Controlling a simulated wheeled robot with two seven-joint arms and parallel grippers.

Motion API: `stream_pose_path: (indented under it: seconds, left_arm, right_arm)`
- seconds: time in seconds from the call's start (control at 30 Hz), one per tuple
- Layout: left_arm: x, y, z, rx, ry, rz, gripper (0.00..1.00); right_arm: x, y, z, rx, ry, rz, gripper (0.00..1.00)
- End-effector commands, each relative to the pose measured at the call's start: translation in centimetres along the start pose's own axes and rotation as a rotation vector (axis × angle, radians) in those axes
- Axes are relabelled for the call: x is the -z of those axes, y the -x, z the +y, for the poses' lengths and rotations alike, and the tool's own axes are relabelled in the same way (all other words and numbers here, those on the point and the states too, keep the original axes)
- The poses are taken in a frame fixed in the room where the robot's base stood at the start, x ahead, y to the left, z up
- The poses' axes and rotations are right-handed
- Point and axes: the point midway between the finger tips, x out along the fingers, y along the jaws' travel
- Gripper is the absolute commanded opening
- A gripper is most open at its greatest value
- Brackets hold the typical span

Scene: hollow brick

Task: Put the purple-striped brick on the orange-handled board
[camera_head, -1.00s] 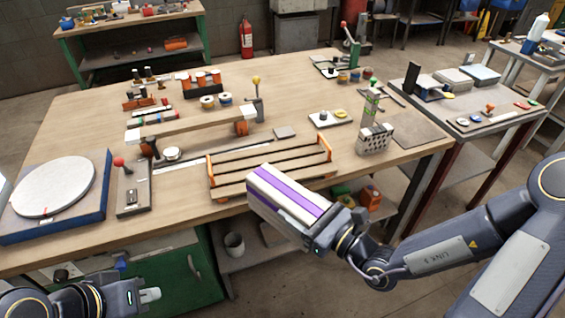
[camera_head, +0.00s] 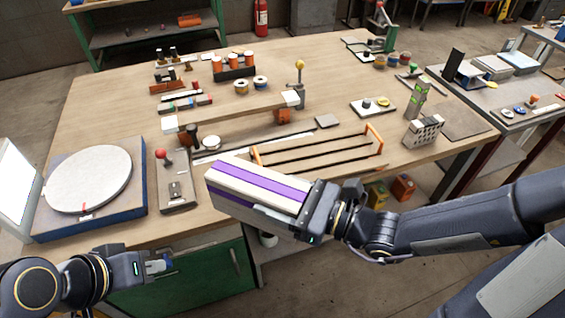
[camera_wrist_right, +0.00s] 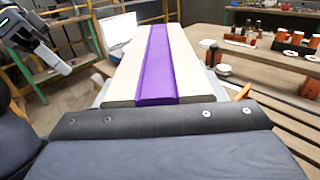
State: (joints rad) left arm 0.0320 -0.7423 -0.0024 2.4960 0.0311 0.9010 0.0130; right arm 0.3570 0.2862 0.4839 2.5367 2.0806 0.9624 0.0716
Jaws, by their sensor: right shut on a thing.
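The purple-striped brick (camera_head: 250,188) is a long pale block with a purple band along its top. My right gripper (camera_head: 308,208) is shut on its right end and holds it in front of the slatted board. In the right wrist view the brick (camera_wrist_right: 157,60) stretches away from the gripper. The orange-handled board (camera_head: 318,158) lies on the workbench behind the brick, with an orange handle at each end. The brick hides its front left part. Its slats also show in the right wrist view (camera_wrist_right: 285,112). My left gripper (camera_head: 162,266) is low at the front left, apart from the brick; its finger gap is unclear.
The workbench (camera_head: 115,110) carries a round white disc on a blue base (camera_head: 90,180) and a red-knobbed fixture (camera_head: 176,182) left of the brick. A raised beam (camera_head: 235,120) stands behind. A perforated metal block (camera_head: 423,130) stands right of the board.

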Motion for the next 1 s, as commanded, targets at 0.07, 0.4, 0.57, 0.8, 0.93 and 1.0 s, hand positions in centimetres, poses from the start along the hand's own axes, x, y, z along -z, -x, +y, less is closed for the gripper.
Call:
stream_pose_path:
  seconds: [0.07, 0.4, 0.57, 0.8, 0.93, 1.0]
  left_arm:
    - [-0.1, -0.1, -0.1, 0.0, 0.0, 0.0, 0.0]
    - [-0.4, -0.7, -0.3, 0.0, 0.0, 0.0, 0.0]
    - [-0.4, -0.8, -0.4, 0.0, 0.0, 0.0, 0.0]
    - [-0.5, -0.9, -0.4, 0.0, 0.0, 0.0, 0.0]
    - [-0.5, -0.9, -0.4, 0.0, 0.0, 0.0, 0.0]
    - [-0.5, -1.0, -0.4, 0.0, 0.0, 0.0, 0.0]
  right_arm:
    - [0.1, -0.5, -0.3, -0.001, 0.0, -0.007, 0.11]
    - [3.1, -6.5, -3.3, -0.004, -0.003, -0.007, 0.11]
    - [5.4, -9.1, -4.8, -0.002, -0.005, -0.006, 0.11]
    - [8.4, -11.4, -6.1, -0.001, 0.0, -0.007, 0.11]
    - [9.0, -11.9, -6.3, 0.0, 0.003, -0.007, 0.11]
    - [9.4, -12.1, -6.5, 0.0, 0.001, -0.007, 0.11]
